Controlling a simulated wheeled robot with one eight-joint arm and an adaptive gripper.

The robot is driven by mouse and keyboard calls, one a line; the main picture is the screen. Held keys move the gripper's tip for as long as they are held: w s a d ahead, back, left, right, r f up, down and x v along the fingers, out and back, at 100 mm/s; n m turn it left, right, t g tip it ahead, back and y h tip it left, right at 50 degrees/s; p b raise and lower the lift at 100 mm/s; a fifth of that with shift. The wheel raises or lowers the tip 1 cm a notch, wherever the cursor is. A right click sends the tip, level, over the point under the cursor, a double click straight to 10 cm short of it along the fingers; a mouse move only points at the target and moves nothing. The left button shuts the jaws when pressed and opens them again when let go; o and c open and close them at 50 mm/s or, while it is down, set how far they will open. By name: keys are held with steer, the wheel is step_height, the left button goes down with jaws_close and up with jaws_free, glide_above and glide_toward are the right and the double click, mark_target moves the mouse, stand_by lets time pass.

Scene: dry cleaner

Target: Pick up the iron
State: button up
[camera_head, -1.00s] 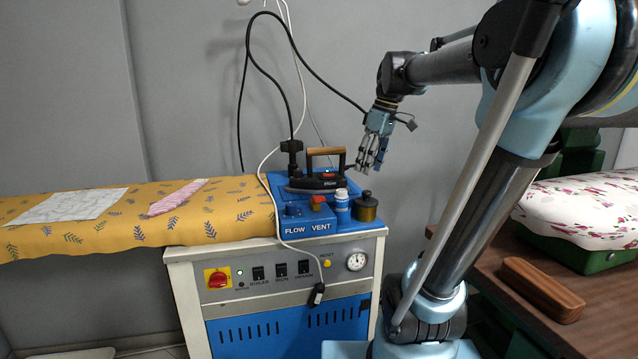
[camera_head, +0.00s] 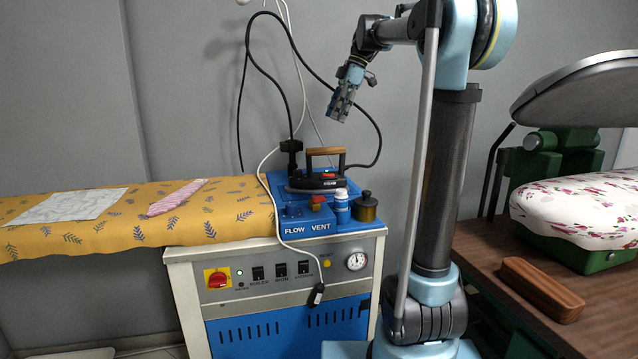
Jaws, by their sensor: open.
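The iron (camera_head: 318,181) is dark with a brown wooden handle on top. It sits on the blue top (camera_head: 276,178) of the steam station, with a black cord running up and behind it. My gripper (camera_head: 338,114) is in the air above the iron and a little to its right. It is open and empty, its fingers pointing down, clear of the handle. The gap between the fingers is hard to make out at this size.
A white bottle (camera_head: 341,207) and a brass pot (camera_head: 365,207) stand just in front of the iron. Black and white cables hang behind it. A yellow patterned ironing board (camera_head: 120,237) is at left. A brown wooden block (camera_head: 541,290) lies on the right table.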

mark_target(320, 152)
steer(key=x, duration=1.5)
steer(key=shift+r, duration=0.1)
jaws_close()
steer(key=shift+r, duration=0.1)
